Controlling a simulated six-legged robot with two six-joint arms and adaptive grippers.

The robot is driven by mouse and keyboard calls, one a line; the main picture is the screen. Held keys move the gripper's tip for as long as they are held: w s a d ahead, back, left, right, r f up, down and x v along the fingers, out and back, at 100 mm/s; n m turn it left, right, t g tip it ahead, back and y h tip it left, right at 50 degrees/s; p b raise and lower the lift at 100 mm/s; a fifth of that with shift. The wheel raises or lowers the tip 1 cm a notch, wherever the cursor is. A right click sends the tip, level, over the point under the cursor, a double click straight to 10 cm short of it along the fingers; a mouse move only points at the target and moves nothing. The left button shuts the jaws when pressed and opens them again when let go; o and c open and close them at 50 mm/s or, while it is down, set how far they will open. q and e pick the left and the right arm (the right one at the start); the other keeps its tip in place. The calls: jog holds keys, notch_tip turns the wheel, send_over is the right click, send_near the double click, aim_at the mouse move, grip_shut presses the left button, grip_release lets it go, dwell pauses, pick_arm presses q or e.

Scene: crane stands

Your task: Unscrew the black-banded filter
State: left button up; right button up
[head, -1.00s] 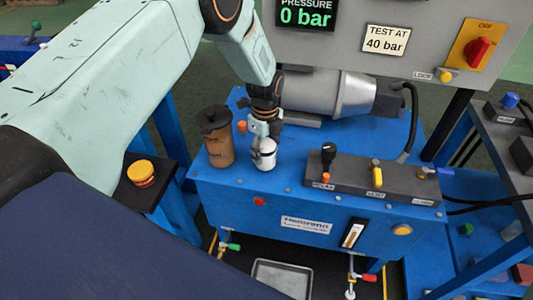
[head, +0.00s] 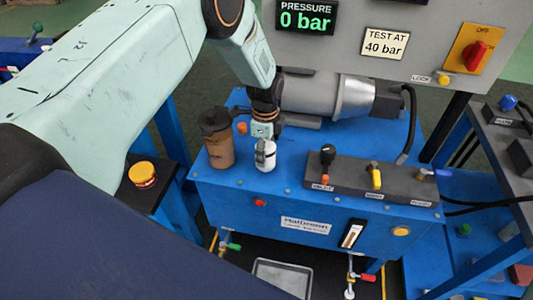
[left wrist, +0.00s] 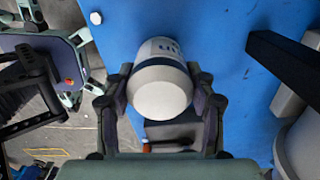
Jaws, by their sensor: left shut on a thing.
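The black-banded filter (head: 266,158) is a small white canister standing upright on the blue cabinet top in the head view. In the left wrist view the white filter (left wrist: 160,92) fills the middle, with a dark band around it and part of a label above the band. My left gripper (left wrist: 163,95) is shut on it, one finger on each side. In the head view the left gripper (head: 264,142) comes down over the filter from above and partly covers it. The filter's base is hidden in the wrist view. My right gripper is in neither view.
A brown canister with a black cap (head: 219,150) stands close left of the filter. A silver motor (head: 325,92) lies behind it. A valve block with levers (head: 370,181) is to the right. A metal tray (head: 282,279) lies below.

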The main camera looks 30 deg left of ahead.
pick_arm(q)
jog(key=shift+w+n, duration=0.1)
jog(key=shift+n, duration=0.2)
jog(key=shift+r, duration=0.1)
jog(key=n+p, duration=0.1)
jog(key=n, duration=0.4)
jog(key=shift+n, duration=0.4)
jog(key=n+p, duration=0.1)
jog(key=n, duration=0.3)
jog(key=shift+n, duration=0.3)
jog(key=shift+r+n, duration=0.1)
jog(key=shift+n, duration=0.8)
jog(key=n, duration=0.3)
jog(key=shift+p, duration=0.3)
